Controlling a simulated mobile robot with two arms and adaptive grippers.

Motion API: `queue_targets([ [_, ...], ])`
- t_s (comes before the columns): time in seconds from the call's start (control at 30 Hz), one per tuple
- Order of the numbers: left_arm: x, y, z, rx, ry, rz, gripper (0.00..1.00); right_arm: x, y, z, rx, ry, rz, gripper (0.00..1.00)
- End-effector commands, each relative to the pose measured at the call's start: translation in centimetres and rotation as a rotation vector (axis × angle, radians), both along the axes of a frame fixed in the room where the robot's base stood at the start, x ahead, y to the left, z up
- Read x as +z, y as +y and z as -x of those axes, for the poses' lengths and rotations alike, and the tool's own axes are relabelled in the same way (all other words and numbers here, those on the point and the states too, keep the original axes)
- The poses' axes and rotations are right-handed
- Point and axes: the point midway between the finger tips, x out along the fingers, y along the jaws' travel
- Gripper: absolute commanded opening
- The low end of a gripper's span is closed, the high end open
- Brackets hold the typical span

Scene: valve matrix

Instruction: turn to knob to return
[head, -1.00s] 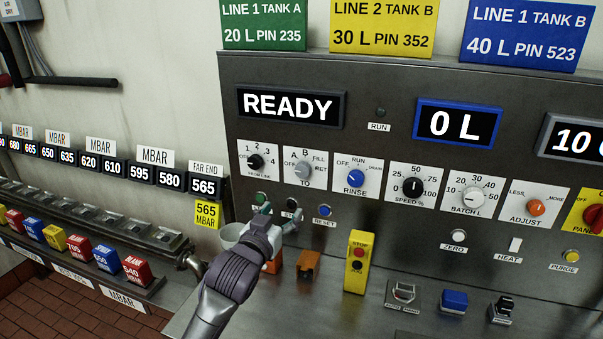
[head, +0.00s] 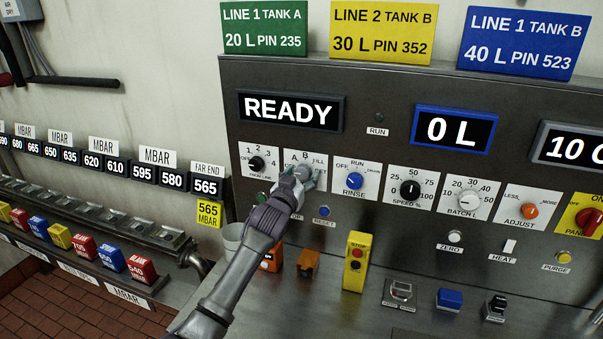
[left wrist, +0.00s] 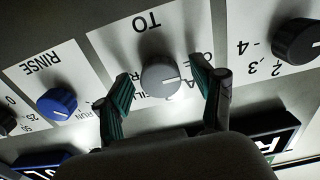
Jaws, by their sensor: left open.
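The TO knob is a round grey knob (left wrist: 160,76) on a white label plate, in the middle of the left wrist view. That view shows the panel upside down. The knob's white mark points to the picture's right, toward the A side. My left gripper (left wrist: 164,86) is open, with one green finger on each side of the knob and a visible gap to it. In the head view my left gripper (head: 303,178) covers part of the TO plate (head: 291,157) and its RET lettering is hidden. My right gripper is not in view.
The FROM LINE knob (head: 256,163) is left of the TO plate and the blue RINSE knob (head: 354,181) is right of it. Push buttons, including blue RESET (head: 324,211), sit below. A yellow stop box (head: 356,262) stands on the ledge. The READY display (head: 289,110) is above.

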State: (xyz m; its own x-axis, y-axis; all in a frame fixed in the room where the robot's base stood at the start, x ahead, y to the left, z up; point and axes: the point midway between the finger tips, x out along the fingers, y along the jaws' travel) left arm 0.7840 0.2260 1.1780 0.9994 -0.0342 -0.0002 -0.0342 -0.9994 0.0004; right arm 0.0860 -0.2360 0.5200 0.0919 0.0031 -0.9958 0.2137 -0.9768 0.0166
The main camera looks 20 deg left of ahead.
Motion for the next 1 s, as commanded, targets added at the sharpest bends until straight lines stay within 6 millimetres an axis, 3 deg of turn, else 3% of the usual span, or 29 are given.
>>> queue_targets([
  [0.33,-0.04,-0.03,-0.38,0.000,0.000,-0.001,0.68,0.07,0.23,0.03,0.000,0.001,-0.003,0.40],
  [0.7,-0.04,-0.03,-0.36,0.000,0.000,0.000,0.08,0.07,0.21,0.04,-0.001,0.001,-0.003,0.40],
  [1.0,-0.03,0.00,-0.36,0.000,-0.001,-0.037,0.08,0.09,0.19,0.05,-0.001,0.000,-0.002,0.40],
])
